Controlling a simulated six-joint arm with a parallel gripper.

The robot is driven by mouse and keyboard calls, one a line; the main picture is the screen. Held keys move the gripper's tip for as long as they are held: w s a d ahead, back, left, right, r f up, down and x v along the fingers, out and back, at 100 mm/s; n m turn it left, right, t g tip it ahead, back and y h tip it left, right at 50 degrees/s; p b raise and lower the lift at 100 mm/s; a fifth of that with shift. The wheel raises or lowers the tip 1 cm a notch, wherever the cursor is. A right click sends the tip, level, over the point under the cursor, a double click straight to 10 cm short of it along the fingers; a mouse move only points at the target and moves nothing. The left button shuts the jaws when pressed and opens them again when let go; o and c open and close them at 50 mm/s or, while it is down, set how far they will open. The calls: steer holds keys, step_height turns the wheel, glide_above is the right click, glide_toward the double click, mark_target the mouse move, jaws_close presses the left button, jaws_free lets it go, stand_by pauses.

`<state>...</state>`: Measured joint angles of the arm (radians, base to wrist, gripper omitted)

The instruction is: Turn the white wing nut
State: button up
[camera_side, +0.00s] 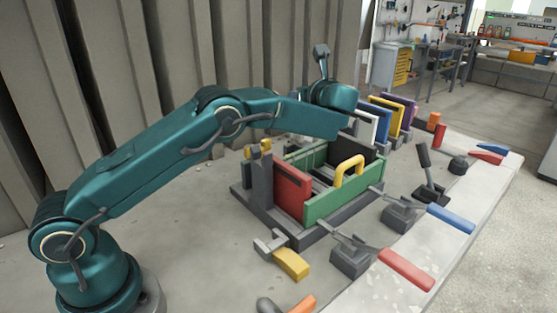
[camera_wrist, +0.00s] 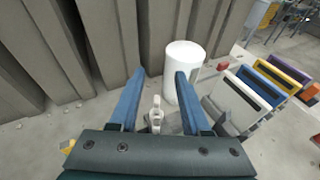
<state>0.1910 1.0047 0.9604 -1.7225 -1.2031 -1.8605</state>
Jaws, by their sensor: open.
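The white wing nut (camera_wrist: 157,114) shows in the wrist view as a small pale upright piece, low in the gap between my fingers. My gripper (camera_wrist: 158,78) is open, with one blue finger on each side of the nut in the picture. I see no contact, and I cannot tell how far the nut is from the fingers in depth. The nut's lower part is hidden by the gripper body. In the side view my arm reaches over the back of the mould (camera_side: 330,200), and the fingers and the white nut are hidden there.
A white cylinder (camera_wrist: 184,62) stands just beyond my right finger. Blue, yellow and purple panels (camera_wrist: 277,75) stand in a rack at right. A corrugated wall (camera_wrist: 110,35) rises close behind.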

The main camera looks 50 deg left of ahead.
steer(key=shift+n+g+h, duration=0.3)
steer(key=shift+g+h, duration=0.1)
steer(key=shift+w+a+f, duration=0.25)
steer(key=shift+a+f, duration=0.25)
steer(key=shift+f, duration=1.2)
steer(key=shift+w+a+f, duration=0.2)
steer(key=shift+a+f, duration=0.25)
steer(key=shift+f, duration=1.25)
steer(key=shift+w+a+f, duration=0.25)
steer(key=shift+a+f, duration=0.25)
steer(key=shift+f, duration=1.2)
jaws_close()
